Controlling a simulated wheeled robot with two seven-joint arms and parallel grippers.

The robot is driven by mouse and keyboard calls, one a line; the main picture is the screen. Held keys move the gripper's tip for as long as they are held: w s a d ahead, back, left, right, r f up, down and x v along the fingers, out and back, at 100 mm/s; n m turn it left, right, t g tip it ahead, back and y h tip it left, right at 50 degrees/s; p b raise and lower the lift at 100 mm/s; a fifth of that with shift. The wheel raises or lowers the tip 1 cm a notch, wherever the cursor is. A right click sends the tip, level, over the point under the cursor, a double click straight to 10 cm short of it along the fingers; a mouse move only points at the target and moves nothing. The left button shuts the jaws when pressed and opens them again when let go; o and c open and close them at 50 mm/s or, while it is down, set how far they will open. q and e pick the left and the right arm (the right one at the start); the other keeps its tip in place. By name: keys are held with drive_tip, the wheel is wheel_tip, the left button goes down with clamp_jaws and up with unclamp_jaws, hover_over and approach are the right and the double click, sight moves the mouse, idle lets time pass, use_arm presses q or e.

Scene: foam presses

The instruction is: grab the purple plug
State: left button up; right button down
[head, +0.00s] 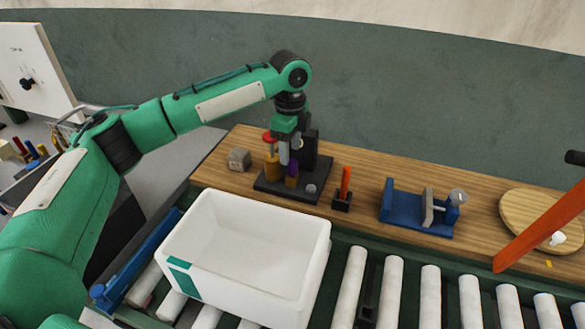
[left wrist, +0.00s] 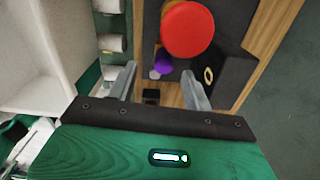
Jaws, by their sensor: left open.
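The purple plug (head: 292,170) stands on a dark base plate (head: 267,187) on the wooden bench, among other small parts. My left gripper (head: 286,153) points down over that plate, close to the plug, and partly hides what is behind it. In the left wrist view the purple plug (left wrist: 164,62) shows just beyond the gap between the two spread fingers (left wrist: 158,84). The gripper is open and nothing is between its fingers. My right gripper is not in view.
A red knob (left wrist: 187,28) stands beside the plug. An orange-handled item in a black holder (head: 342,200), a blue fixture (head: 415,212) and a grey block (head: 239,160) are on the bench. A white bin (head: 317,270) sits on rollers in front.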

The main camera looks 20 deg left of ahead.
sight(292, 161)
use_arm(q)
drive_tip(key=f, duration=0.3)
drive_tip(key=f+p, duration=0.1)
drive_tip(key=shift+w+d+f, duration=0.25)
drive_tip(key=shift+f, duration=0.6)
drive_tip(key=c, duration=0.7)
clamp_jaws()
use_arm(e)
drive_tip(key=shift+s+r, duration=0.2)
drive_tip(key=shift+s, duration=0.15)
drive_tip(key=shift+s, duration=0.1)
